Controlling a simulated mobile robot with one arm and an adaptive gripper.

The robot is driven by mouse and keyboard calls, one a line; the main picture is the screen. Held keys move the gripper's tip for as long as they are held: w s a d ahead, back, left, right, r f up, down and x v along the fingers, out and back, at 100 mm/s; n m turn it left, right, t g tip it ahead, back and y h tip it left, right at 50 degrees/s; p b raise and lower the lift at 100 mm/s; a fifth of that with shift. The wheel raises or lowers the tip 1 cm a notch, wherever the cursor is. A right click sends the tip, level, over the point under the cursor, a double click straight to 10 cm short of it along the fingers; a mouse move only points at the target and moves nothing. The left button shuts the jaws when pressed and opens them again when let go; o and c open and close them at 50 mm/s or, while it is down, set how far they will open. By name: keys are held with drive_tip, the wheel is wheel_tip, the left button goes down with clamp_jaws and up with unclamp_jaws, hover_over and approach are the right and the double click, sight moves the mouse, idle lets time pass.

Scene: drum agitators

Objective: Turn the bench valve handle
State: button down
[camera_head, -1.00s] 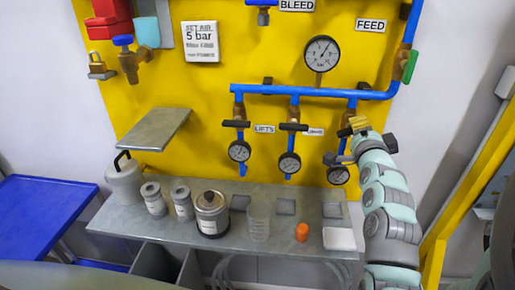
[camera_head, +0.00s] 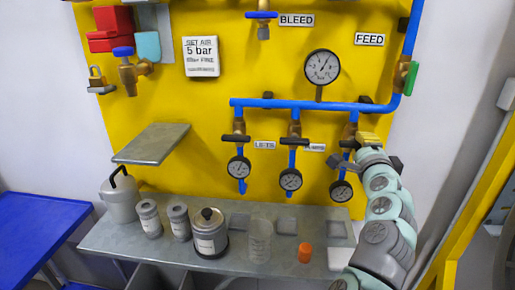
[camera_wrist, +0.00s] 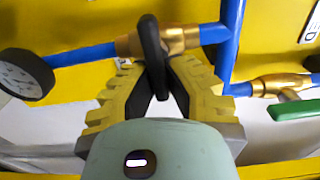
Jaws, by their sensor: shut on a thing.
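The right branch of the blue manifold has a brass valve (camera_wrist: 180,40) with a black handle (camera_wrist: 153,50). In the wrist view the handle is a narrow bar, seen nearly end-on, between the yellow fingers of my gripper (camera_wrist: 160,80). The fingers are shut on it. In the head view my gripper (camera_head: 364,142) is at this right-hand valve, above its gauge (camera_head: 341,191), and hides most of the handle. The valve's label is not readable there. Two similar valves to the left have black crossbar handles (camera_head: 237,139) (camera_head: 294,140) lying horizontal.
The blue feed pipe (camera_head: 411,50) and a green-handled valve (camera_head: 411,77) are close, up and right of my gripper. A grey shelf (camera_head: 150,258) below carries cans, a clear beaker (camera_head: 259,242) and an orange piece (camera_head: 305,253).

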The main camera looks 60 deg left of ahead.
drive_tip(key=shift+f, duration=0.1)
drive_tip(key=c, duration=1)
unclamp_jaws()
drive_tip(key=v, duration=0.7)
drive_tip(key=shift+s, duration=0.25)
drive_tip(key=shift+d, duration=0.1)
